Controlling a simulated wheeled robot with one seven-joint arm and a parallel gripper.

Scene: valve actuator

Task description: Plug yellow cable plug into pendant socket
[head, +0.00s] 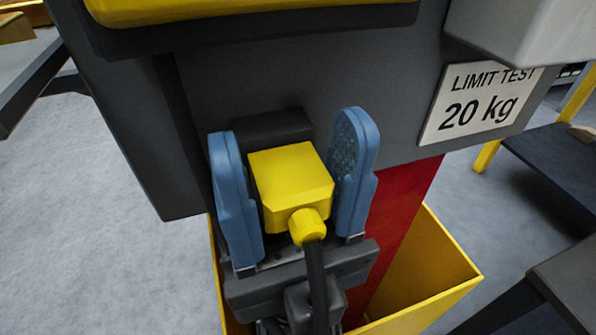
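The yellow cable plug (291,180) is a boxy block in the middle of the head view, with a round yellow neck and a black cable (316,280) running down from it. My gripper (296,175) has its two blue fingers on either side of the plug. The left finger lies close against the plug; a narrow gap seems to show at the right finger. Just behind the plug is a dark block (272,126) on the grey panel, which may be the pendant socket. Whether the plug is seated in it is hidden.
A grey panel (380,95) fills the space behind, with a "LIMIT TEST 20 kg" sign (480,105) at right. A yellow ledge (200,8) is above. A yellow open bin (440,265) is below, beside a red panel (402,205). Grey floor is clear at left.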

